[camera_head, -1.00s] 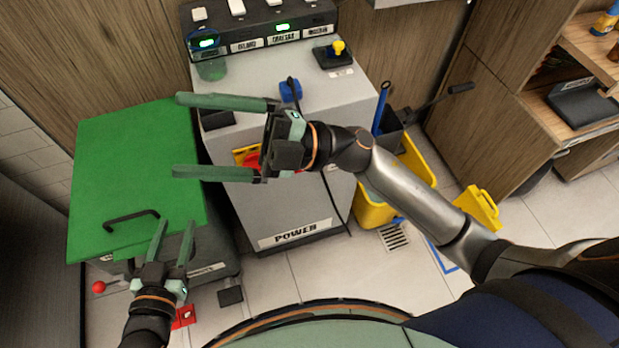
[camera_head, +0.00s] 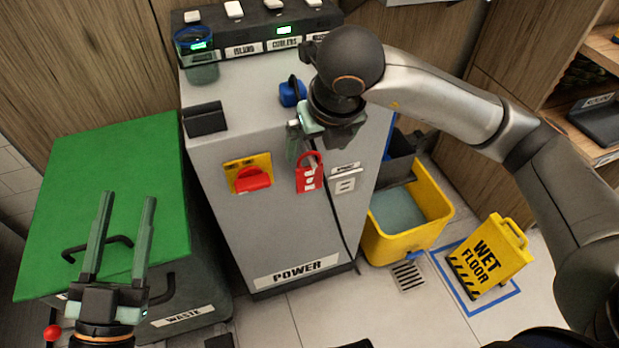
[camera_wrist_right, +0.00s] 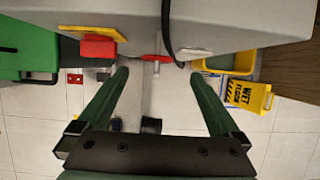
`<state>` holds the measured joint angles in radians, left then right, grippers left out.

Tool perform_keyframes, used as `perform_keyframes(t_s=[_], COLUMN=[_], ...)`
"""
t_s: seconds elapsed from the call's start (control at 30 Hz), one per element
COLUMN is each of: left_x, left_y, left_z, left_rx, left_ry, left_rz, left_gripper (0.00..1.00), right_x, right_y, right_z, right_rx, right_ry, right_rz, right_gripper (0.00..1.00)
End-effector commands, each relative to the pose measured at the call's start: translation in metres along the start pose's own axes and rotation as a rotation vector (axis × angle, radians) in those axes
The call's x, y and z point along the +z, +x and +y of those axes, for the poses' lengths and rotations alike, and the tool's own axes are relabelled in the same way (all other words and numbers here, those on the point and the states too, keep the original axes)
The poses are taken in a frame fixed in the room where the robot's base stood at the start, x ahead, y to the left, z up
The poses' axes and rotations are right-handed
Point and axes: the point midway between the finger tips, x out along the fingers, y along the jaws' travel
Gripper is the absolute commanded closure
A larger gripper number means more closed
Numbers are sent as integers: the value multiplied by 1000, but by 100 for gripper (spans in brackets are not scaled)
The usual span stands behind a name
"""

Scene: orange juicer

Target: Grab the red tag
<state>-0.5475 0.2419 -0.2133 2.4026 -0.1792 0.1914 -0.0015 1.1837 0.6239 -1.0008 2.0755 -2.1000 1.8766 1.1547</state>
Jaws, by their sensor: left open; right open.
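The red tag (camera_head: 309,178), with white markings and a loop at its top, hangs on the front of the grey power cabinet (camera_head: 285,235). My right gripper (camera_head: 309,152) is open and points down just above and in front of the tag; its hand and wrist hide part of the fingers there. In the right wrist view, the tag (camera_wrist_right: 152,57) shows as a thin red strip beyond and between the open fingertips (camera_wrist_right: 160,72). I cannot tell whether a finger touches it. My left gripper (camera_head: 128,198) is open and empty in front of the green-lidded waste bin (camera_head: 110,190).
A red rotary switch (camera_head: 253,179) on a yellow plate is left of the tag. A white label plate (camera_head: 345,180) and a dark cable are close on its right. A yellow mop bucket (camera_head: 410,220) and wet-floor sign (camera_head: 489,256) stand further right.

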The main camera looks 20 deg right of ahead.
Motion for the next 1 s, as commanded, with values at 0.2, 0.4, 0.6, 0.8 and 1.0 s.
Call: perform_keyframes(t_s=[0.2, 0.4, 0.6, 0.8, 1.0], left_x=[-41, -57, -81, -90, -89], left_y=[0, -2, -8, -13, -13], left_z=[-1, 0, 2, 4, 4], left_rx=[9, 13, 21, 28, 28], left_ry=[50, 68, 98, 105, 102], left_rz=[173, 238, 344, 397, 395], left_gripper=[50, 50, 50, 50, 50], right_x=[-2, -1, -5, -7, -6], right_y=[37, 49, 68, 96, 100], right_z=[1, 1, 3, 4, 5], right_rx=[2, 4, 4, 4, 5], right_ry=[-1, -1, -3, -2, -3], right_rz=[4, 2, 4, 5, 1], right_gripper=[0, 0, 0, 0, 0])
